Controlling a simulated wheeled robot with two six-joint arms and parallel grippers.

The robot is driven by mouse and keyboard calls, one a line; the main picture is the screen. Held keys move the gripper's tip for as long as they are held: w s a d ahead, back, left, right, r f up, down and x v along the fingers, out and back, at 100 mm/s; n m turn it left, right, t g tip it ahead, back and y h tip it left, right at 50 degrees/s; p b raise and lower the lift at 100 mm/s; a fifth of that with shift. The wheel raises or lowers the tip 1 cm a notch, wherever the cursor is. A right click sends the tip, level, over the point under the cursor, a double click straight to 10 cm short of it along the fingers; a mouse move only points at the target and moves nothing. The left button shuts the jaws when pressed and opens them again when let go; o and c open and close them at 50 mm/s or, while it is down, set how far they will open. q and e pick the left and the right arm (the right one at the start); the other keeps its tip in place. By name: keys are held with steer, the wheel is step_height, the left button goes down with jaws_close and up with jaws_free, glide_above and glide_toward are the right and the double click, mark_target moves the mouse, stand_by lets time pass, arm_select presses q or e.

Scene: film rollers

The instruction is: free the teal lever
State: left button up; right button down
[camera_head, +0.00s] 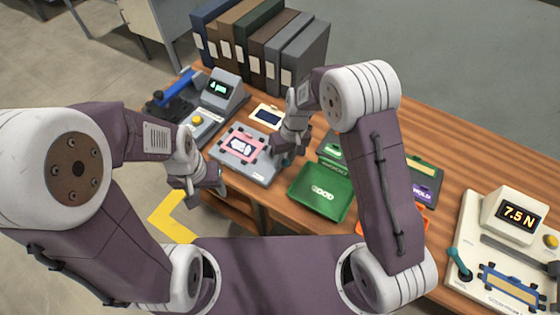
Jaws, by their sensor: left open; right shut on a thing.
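A teal lever (459,264) stands at the left side of the cream device (470,236) at the far right, well away from both grippers. My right gripper (283,158) is at the right side of a grey plate (258,175) with a pink frame (239,146) on it. It is shut on a small dark, teal-looking part, mostly hidden by the fingers; I cannot tell what it is. My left gripper (222,190) is open and empty, just left of the grey plate's front edge.
A green tray (320,192) lies right of the grey plate, with an orange tray (421,242) partly behind my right arm. A grey device (222,92) with a blue lever (176,90) stands at the left. Several binders (262,45) stand at the back. The cream device reads 7.5 N.

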steer(key=shift+w+d+n, duration=0.2)
steer(key=shift+n, duration=0.3)
steer(key=c, duration=1.2)
jaws_free()
step_height(320, 180, up, 9)
steer(key=d, duration=0.1)
steer(key=shift+w+d+p, duration=0.25)
steer(key=shift+w+p, duration=0.1)
steer(key=shift+w, duration=0.05)
